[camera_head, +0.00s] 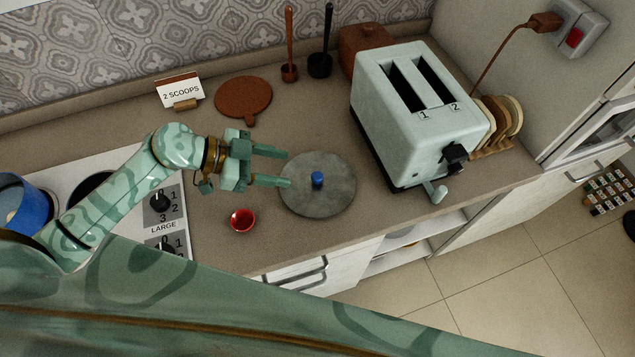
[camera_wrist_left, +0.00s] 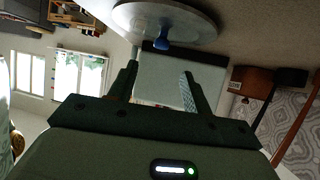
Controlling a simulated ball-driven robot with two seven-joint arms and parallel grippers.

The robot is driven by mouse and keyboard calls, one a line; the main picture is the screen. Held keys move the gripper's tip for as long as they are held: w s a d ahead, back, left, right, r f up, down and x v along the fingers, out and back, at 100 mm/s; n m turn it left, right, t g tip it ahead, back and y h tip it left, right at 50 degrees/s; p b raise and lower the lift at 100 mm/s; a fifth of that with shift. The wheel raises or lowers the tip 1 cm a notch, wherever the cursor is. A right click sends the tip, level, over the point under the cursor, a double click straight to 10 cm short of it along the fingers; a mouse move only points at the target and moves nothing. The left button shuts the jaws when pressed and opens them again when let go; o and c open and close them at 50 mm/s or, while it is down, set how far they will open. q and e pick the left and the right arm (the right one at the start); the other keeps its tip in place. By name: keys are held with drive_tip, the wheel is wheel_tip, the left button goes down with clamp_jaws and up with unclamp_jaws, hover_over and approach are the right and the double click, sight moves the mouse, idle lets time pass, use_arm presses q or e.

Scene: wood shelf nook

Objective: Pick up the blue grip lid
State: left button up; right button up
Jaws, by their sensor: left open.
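The lid is a flat grey disc (camera_head: 335,198) with a small blue grip (camera_head: 318,179) standing up at its middle. In the left wrist view the grey disc (camera_wrist_left: 195,22) is at the top, and the blue grip (camera_wrist_left: 162,36) shows ahead of the open fingers (camera_wrist_left: 160,75). My right gripper is not in view.
A pale toaster (camera_head: 415,100) stands right of the lid. A small red bowl (camera_head: 243,220) sits near the counter's front edge, left of the lid. The stove (camera_head: 120,180) is at left.

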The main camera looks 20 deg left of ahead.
sight(316, 176)
use_arm(q)
drive_tip(key=x, duration=0.3)
drive_tip(key=shift+w+d+f, duration=0.1)
drive_tip(key=b+x, duration=0.1)
drive_tip(key=x, duration=0.4)
drive_tip(key=shift+f+b, duration=0.25)
drive_tip(key=shift+b, duration=0.15)
clamp_jaws()
